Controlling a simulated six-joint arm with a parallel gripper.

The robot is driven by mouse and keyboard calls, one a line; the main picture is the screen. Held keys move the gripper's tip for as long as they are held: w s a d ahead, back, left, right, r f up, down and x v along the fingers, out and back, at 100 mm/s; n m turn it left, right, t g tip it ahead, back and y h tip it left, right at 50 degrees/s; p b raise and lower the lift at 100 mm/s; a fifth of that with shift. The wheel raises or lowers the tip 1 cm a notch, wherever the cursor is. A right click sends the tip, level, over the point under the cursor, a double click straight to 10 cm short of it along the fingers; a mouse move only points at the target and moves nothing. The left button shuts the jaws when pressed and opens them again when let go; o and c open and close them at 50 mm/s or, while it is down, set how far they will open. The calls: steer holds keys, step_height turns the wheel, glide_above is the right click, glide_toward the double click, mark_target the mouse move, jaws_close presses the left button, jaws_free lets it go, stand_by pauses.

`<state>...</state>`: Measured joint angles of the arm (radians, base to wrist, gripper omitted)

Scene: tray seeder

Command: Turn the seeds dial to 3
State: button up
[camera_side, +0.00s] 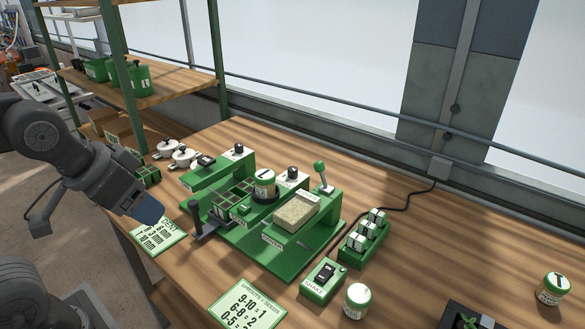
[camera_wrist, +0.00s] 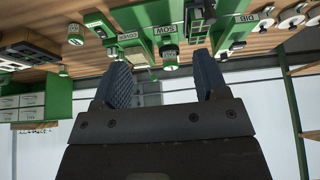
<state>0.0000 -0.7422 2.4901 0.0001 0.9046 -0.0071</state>
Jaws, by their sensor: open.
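The green seeder (camera_side: 300,258) stands on the wooden table. Two black dials on white plates top its housings, one at the back left (camera_side: 239,149) and one nearer the middle (camera_side: 292,173). Their markings are too small to read, so I cannot tell which is the seeds dial or its setting. My gripper (camera_side: 150,212) is at the left, beside the seeder and apart from it. In the wrist view, my gripper (camera_wrist: 163,82) has its two blue fingers spread with nothing between them. The seeder shows upside down there, with SOW (camera_wrist: 165,29) and DIB labels.
A black-handled lever (camera_side: 197,212) sticks out at the seeder's left. A jar (camera_side: 264,180) stands on it, and a green-knobbed lever (camera_side: 321,172) rises at its right. A shake switch box (camera_side: 323,279), another jar (camera_side: 357,300) and a sprouts-to-seeds card (camera_side: 246,304) lie in front.

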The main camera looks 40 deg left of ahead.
steer(key=w+r+n, duration=0.1)
steer(key=w+r, duration=0.1)
steer(key=w, duration=0.1)
steer(key=w+r+n+g, duration=0.1)
steer(key=w+r, duration=0.1)
steer(key=w, duration=0.1)
steer(key=w+r+n, duration=0.1)
steer(key=w+r, duration=0.1)
steer(key=w, duration=0.1)
steer(key=shift+w+r, duration=0.15)
steer(key=shift+r, duration=0.25)
steer(key=shift+c, duration=1)
steer(key=n+g, duration=0.5)
steer(key=n, duration=0.6)
glide_above(293, 169)
step_height(293, 169, down, 7)
step_height(293, 169, down, 13)
steer(key=shift+a+r, duration=0.1)
steer(key=shift+c, duration=0.4)
steer(key=c, duration=0.9)
steer(key=shift+o, duration=0.2)
